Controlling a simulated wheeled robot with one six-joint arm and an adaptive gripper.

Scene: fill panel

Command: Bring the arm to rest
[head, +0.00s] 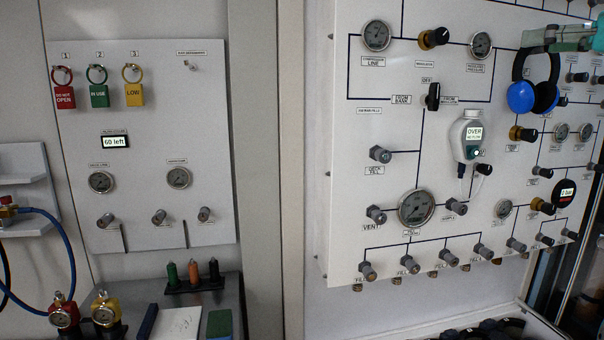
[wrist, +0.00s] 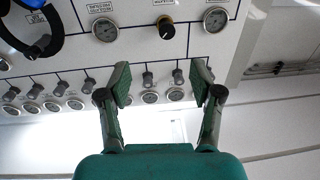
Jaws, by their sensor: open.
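My gripper (wrist: 160,78) is open and empty in the wrist view. Its two green fingers stand apart, with the white fill panel (wrist: 130,63) beyond them. In the head view part of my green arm shows at the top right edge, in front of the panel (head: 340,200). The fingertips cannot be made out there.
Blue and black headphones (head: 534,97) hang on the panel close to my arm; they also show in the wrist view (wrist: 38,47). A grey handheld meter (head: 467,137) reads "OVER". Knobs and gauges stick out of the panel. Tags (head: 98,95) hang on the left board.

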